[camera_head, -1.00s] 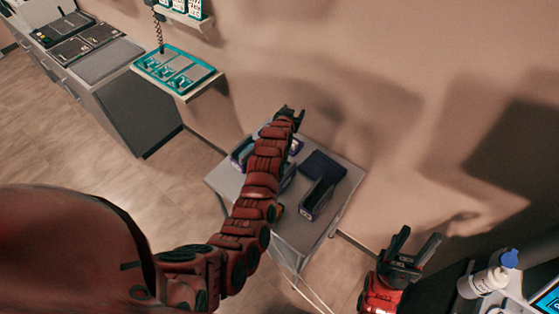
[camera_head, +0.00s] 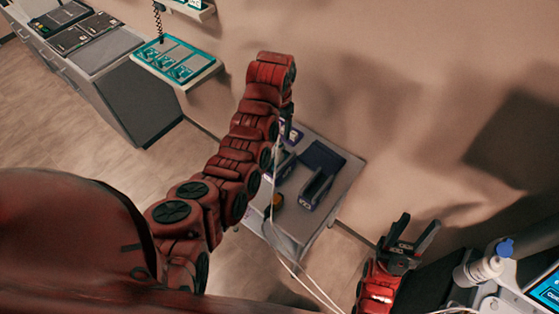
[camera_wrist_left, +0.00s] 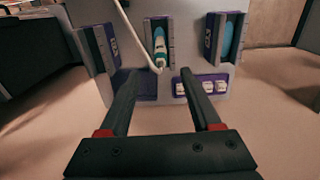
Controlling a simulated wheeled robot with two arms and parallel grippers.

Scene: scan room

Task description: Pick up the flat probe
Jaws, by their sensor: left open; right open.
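In the left wrist view, a white and teal probe (camera_wrist_left: 159,42) with a white cable (camera_wrist_left: 130,30) sits in the middle holder (camera_wrist_left: 168,24). A teal-blue item (camera_wrist_left: 228,38) sits in the right holder (camera_wrist_left: 208,34). I cannot tell for certain which is the flat probe. My left gripper (camera_wrist_left: 157,76) is open and empty, its fingertips short of the middle holder, one on each side of the probe's line. My right gripper (camera_head: 418,228) is open and empty, right of the grey table (camera_head: 340,190).
A dark holder (camera_head: 316,188) and a dark blue pad (camera_head: 322,157) are on the table. A wall shelf (camera_head: 178,60) is at upper left. A cable (camera_head: 275,180) hangs past my left arm.

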